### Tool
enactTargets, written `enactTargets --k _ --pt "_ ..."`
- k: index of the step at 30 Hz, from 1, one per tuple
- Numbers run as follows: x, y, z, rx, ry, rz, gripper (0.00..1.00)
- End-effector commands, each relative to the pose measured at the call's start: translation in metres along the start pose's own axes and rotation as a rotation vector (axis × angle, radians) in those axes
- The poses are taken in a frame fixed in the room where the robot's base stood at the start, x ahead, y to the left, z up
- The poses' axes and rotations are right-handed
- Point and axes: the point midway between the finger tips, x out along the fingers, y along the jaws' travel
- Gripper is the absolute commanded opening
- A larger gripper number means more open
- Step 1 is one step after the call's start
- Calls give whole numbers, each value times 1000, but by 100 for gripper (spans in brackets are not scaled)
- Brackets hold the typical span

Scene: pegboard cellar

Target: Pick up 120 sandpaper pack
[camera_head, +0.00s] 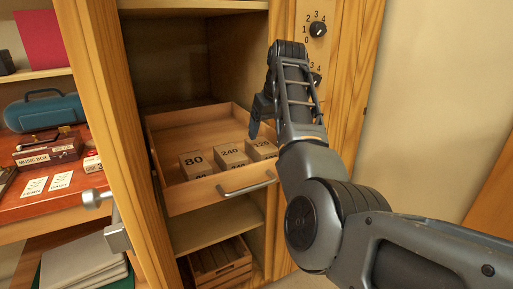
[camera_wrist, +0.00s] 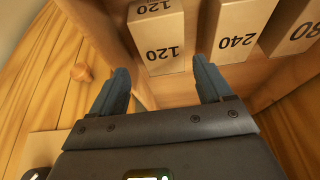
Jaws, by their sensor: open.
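The 120 sandpaper pack (camera_head: 262,149) is a tan block at the right end of a row in the pulled-out wooden drawer (camera_head: 190,199). In the wrist view the 120 pack (camera_wrist: 161,45) shows its number on top and on its front face, upside down. My gripper (camera_head: 257,118) is open and empty, above the drawer's right side. In the wrist view the two fingers of my gripper (camera_wrist: 161,76) point toward the 120 pack and appear to either side of it, with the pack beyond the tips. Contact is not visible.
The 240 pack (camera_head: 231,155) stands to the left of the 120 pack, and the 80 pack (camera_head: 196,164) is further left. The drawer has a metal handle (camera_head: 246,187). A cabinet post with dials (camera_head: 317,29) stands close behind my arm. A wooden crate (camera_head: 218,262) sits below.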

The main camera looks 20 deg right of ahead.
Motion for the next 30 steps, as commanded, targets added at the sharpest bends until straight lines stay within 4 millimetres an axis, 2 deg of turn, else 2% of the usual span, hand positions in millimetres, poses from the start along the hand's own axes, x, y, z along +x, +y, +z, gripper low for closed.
enactTargets --k 11,19,22,30 --pt "34 -2 2 0 -1 -1 79" --pt "70 -4 6 1 -2 -1 79" --pt "76 -4 6 1 0 -1 79" --pt "78 -4 6 1 0 0 79"
